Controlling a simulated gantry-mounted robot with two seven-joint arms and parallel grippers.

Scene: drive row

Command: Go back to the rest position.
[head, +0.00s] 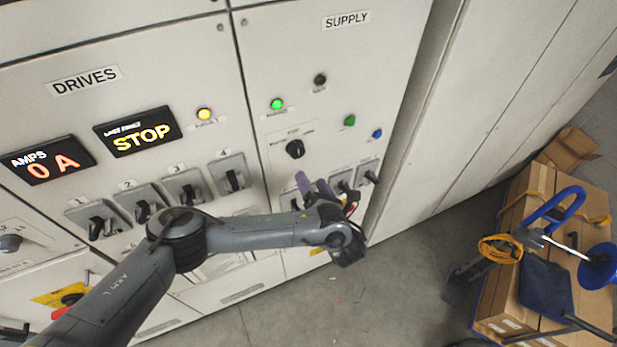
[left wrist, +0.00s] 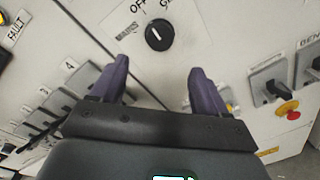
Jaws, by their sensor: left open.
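My left gripper (head: 313,185) is in front of the SUPPLY panel (head: 345,70), just below the black rotary knob (head: 295,149). In the left wrist view, its two purple fingers (left wrist: 154,80) are apart with nothing between them. The knob (left wrist: 159,35) shows beyond the fingertips, apart from them. My left arm (head: 185,240) reaches in from the lower left across the front of the cabinets. My right gripper is not in view.
The DRIVES panel (head: 60,110) has displays reading STOP (head: 138,132) and 0 A (head: 53,163), above several switches (head: 142,206). The grey floor (head: 400,285) between is clear.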

